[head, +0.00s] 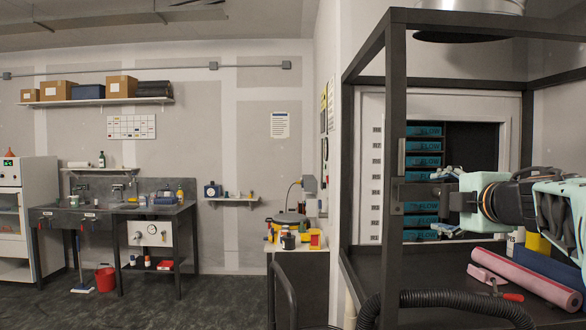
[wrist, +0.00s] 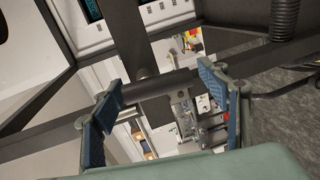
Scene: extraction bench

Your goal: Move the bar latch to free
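The bar latch (wrist: 160,84) shows in the wrist view as a grey rod with a block-like end, set against a dark frame post. It lies between my fingers. In the head view, the latch (head: 397,190) seems to be the small dark fitting on the front post of the frame. My gripper (wrist: 160,103) is open, with its blue-padded fingers apart on either side of the latch. I see no clear contact. In the head view my gripper (head: 446,201) points left towards the post, its fingers one above the other.
The dark metal frame (head: 395,90) encloses a bench with a pink roll (head: 530,280), a black hose (head: 450,299) and a red-handled tool (head: 500,291). Behind my gripper is a rack of blue trays (head: 424,145). A sink bench (head: 110,212) stands far left, with open floor before it.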

